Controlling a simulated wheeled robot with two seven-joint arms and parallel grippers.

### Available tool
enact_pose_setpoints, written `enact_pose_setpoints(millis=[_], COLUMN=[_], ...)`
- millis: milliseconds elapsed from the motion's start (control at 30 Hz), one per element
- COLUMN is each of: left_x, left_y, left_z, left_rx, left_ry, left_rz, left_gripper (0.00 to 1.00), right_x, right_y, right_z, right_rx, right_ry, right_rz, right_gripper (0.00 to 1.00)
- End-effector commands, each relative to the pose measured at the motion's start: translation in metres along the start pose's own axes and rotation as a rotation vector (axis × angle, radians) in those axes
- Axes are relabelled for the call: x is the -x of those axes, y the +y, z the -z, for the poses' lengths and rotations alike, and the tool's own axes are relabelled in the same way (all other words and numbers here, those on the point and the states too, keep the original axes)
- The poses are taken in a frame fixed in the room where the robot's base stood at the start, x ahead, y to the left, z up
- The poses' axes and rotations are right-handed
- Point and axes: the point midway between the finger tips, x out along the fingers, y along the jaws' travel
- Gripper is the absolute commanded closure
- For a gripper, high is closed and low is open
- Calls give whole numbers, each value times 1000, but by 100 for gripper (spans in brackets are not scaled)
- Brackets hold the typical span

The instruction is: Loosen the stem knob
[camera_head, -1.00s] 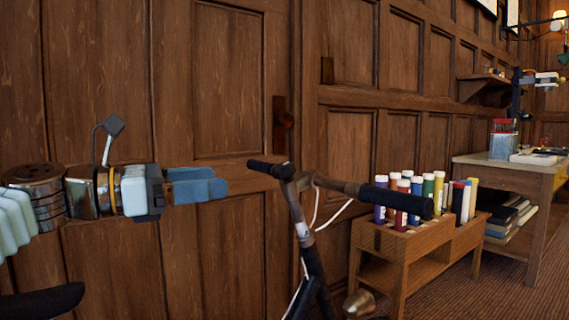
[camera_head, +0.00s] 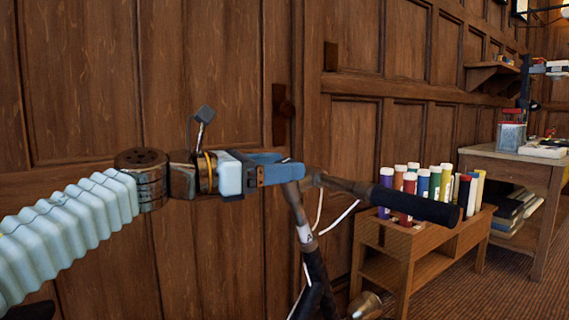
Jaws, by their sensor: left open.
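The bicycle's handlebar (camera_head: 340,184) stands in front of the panelled wall, with a dark grip (camera_head: 432,208) on its right end. The stem (camera_head: 303,228) drops from it to the dark frame tube. I cannot make out a separate stem knob. My left gripper (camera_head: 286,170) reaches in from the left, with its blue fingers over the handlebar's left end. The fingers are open. They hide the left grip, and I cannot tell whether they touch it. My right gripper is not in view.
White cables (camera_head: 338,219) loop beside the stem. A brass cup-shaped part (camera_head: 364,304) is low near the frame. A wooden rack (camera_head: 408,245) with several coloured tubes stands to the right, before a wooden table (camera_head: 535,177). The wall closes off the back.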

Motion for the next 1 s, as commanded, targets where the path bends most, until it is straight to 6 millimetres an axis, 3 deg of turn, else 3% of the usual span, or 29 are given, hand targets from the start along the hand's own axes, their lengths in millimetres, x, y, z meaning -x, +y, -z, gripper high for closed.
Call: enact_pose_setpoints(millis=[133,433,767,1000], left_x=[-13,-15,-15,-15], left_y=[-1,0,0,-1], left_z=[0,0,0,-1], left_rx=[0,0,0,6], left_ry=[-1,0,0,0], left_rz=[1,0,0,-16], left_gripper=[28,28,77,79], right_x=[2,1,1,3], right_y=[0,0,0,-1], right_z=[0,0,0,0], right_rx=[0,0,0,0], right_ry=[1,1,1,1], right_rz=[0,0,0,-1], right_gripper=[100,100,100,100])
